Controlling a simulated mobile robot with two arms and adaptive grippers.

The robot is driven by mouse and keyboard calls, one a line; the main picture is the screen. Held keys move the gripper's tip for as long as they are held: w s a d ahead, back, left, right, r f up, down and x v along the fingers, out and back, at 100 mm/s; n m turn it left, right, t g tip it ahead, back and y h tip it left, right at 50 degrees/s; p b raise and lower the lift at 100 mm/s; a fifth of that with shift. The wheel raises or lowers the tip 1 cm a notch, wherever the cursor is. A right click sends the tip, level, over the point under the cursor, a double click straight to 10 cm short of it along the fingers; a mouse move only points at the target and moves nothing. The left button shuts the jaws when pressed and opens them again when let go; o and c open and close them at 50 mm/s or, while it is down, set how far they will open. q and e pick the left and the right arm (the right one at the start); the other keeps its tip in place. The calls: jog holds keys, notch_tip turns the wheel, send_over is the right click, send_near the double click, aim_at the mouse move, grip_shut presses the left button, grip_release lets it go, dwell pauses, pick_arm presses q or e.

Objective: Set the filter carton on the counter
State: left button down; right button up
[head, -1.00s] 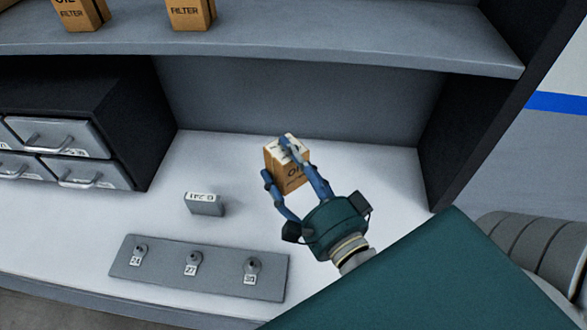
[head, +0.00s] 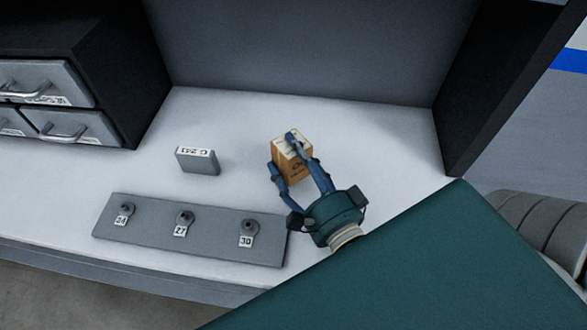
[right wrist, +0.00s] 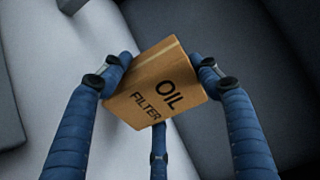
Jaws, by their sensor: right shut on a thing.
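The filter carton (head: 294,165) is a small orange-brown box with a pale top. In the right wrist view the carton (right wrist: 160,88) shows the words OIL FILTER. My right gripper (head: 294,158) has its blue fingers closed around the carton, and in the right wrist view the fingers (right wrist: 160,85) press on both its sides. The carton is over the white counter (head: 380,150), right of centre. I cannot tell whether its base touches the counter. My left gripper is not in view.
A grey block labelled G 241 (head: 198,160) stands on the counter to the left. A grey plate with numbered pegs (head: 150,222) lies near the front edge. A drawer cabinet (head: 110,55) stands at the left, a dark side wall (head: 480,90) at the right. Counter around the carton is clear.

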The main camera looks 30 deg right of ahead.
aim_at(299, 178)
notch_tip(299, 178, down, 3)
jog(key=shift+f, duration=0.2)
jog(key=shift+f, duration=0.1)
jog(key=shift+f, duration=0.15)
jog(key=o, duration=1.5)
